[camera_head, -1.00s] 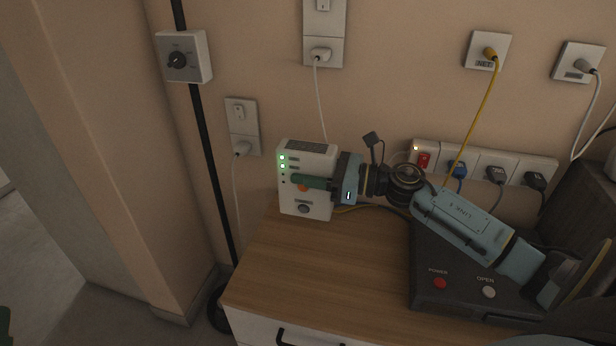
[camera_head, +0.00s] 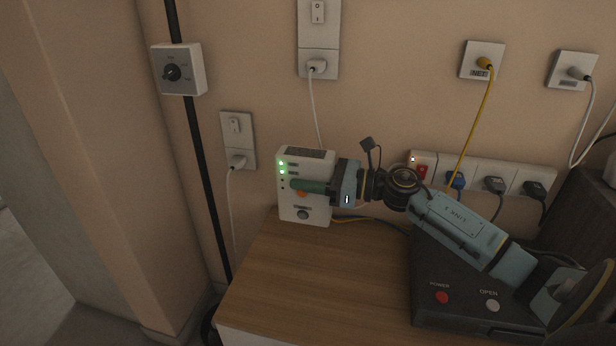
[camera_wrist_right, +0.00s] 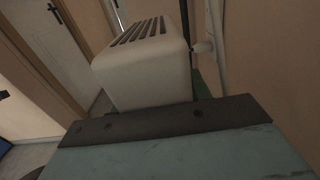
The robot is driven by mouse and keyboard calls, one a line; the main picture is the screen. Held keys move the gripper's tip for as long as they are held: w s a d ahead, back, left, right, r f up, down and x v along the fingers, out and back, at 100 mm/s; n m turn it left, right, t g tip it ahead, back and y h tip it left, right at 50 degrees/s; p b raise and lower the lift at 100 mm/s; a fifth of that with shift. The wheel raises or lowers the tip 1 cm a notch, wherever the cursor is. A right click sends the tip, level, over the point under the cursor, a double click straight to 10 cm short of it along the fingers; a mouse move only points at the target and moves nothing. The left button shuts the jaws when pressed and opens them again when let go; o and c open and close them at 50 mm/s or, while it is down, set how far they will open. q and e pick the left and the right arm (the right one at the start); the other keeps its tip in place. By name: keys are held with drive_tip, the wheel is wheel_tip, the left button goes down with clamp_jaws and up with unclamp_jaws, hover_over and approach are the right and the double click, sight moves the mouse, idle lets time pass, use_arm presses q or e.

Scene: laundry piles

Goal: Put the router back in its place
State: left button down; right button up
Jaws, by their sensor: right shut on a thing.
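The router (camera_head: 304,215) is a white upright box with lit green lights, an orange mark and a dark vented top. It is above or at the back left of the wooden cabinet top, near the wall; I cannot tell whether its base touches the wood. My right gripper (camera_head: 312,187) is shut on the router, with a green finger across its front. In the right wrist view the router (camera_wrist_right: 145,75) shows its side and slotted top close ahead of the gripper. My left gripper is not in view.
The wooden cabinet top (camera_head: 290,275) is clear in front of the router. A dark box (camera_head: 465,310) with POWER and OPEN buttons stands at the right under my arm. A power strip (camera_head: 475,172) with plugs, a yellow cable (camera_head: 473,120) and white cables (camera_head: 316,112) line the wall.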

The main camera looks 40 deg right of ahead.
sight(307, 214)
drive_tip(key=shift+f+b, duration=2)
drive_tip(key=shift+f, duration=2.7)
drive_tip(key=o, duration=1.2)
drive_tip(key=shift+f, duration=0.1)
drive_tip(key=shift+o, duration=0.8)
drive_tip(key=shift+a+f, duration=0.1)
